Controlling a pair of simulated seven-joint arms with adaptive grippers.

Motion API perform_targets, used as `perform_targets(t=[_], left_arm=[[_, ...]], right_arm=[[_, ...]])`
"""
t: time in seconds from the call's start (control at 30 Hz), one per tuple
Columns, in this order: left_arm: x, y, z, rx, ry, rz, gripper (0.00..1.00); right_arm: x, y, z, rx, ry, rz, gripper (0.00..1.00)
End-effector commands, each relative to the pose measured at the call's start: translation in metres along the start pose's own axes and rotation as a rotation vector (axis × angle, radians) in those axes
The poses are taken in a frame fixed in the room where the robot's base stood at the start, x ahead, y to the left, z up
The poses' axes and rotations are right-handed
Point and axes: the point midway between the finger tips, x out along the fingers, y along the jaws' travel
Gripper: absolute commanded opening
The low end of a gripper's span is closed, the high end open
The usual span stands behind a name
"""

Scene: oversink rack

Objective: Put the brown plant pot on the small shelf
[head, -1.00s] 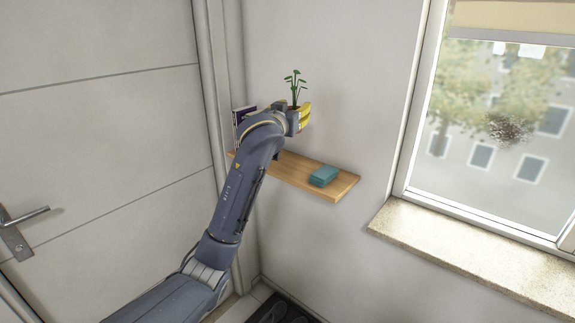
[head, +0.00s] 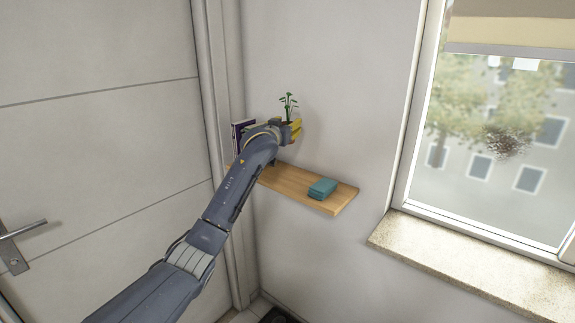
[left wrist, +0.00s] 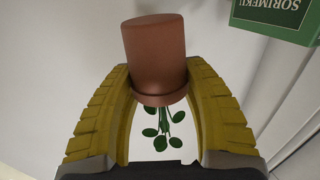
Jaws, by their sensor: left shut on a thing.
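The brown plant pot (left wrist: 154,55) with a green plant is between the yellow fingers of my left gripper (left wrist: 155,85), which is shut on it. In the left wrist view it appears upside down. In the head view the plant (head: 288,104) rises above my left gripper (head: 291,131), and the pot itself is mostly hidden by the gripper. The small wooden shelf (head: 287,181) is on the wall, and the gripper is above its far left part. I cannot tell the exact gap between pot and shelf. My right gripper is not in view.
A teal box-like stack (head: 322,188) sits at the shelf's right end. A dark purple book (head: 238,137) stands at the left end, partly behind my arm. A green book (left wrist: 278,16) shows in the wrist view. The shelf's middle is clear. A window sill (head: 440,254) is at right.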

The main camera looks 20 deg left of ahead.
Motion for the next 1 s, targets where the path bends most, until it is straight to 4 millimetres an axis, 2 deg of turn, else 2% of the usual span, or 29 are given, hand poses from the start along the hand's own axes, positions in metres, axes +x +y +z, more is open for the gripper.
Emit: perform_targets(t=[0.03, 0.2, 0.4, 0.77, 1.0], left_arm=[[0.000, 0.000, 0.013, 0.000, -0.002, 0.000, 0.12], [0.001, 0.000, 0.050, 0.000, -0.002, 0.000, 0.12], [0.001, 0.000, 0.082, 0.000, 0.000, 0.000, 0.12], [0.001, 0.000, 0.100, -0.001, 0.001, 0.000, 0.12], [0.002, 0.000, 0.126, -0.001, 0.000, 0.000, 0.12]], right_arm=[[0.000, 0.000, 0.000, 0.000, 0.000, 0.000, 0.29], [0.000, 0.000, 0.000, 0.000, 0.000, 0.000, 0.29], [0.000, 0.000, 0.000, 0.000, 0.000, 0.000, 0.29], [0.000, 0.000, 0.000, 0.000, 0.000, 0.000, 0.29], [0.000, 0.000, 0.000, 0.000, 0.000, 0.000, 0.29]])
